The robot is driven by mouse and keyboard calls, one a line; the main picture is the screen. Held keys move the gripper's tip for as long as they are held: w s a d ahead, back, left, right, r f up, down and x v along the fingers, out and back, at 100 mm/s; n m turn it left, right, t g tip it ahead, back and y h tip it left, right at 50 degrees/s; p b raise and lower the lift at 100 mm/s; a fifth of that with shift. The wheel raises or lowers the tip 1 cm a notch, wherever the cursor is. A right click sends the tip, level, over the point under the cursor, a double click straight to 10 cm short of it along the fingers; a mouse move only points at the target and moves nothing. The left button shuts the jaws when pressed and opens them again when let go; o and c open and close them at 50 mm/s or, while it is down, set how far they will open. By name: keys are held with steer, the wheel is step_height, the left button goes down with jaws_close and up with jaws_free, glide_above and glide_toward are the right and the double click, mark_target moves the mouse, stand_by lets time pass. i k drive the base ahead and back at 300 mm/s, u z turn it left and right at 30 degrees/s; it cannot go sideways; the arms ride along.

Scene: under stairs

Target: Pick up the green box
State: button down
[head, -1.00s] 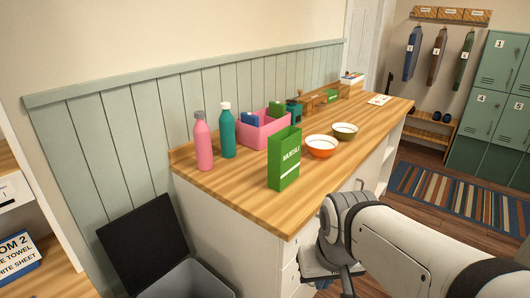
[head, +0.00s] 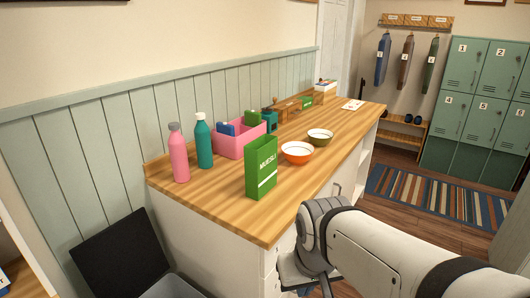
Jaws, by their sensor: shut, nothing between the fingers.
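The green box (head: 261,168), labelled MUESLI, stands upright near the front edge of the wooden counter (head: 225,205). My gripper (head: 312,287) is at the bottom of the head view, low beside the counter's front, apart from the green box and to its lower right. It is shut and empty; its fingertips are partly cut off by the picture's lower edge.
A pink bottle (head: 179,155), a teal bottle (head: 203,143) and a pink bin (head: 231,147) stand left of and behind the box. An orange bowl (head: 297,153) and an olive bowl (head: 320,137) are to its right. An open black-lidded bin (head: 120,250) stands at lower left.

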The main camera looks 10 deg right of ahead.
mark_target(261, 155)
steer(key=u, duration=2.9)
steer(key=k, duration=0.95)
steer(key=z, duration=1.5)
steer(key=i, duration=0.85)
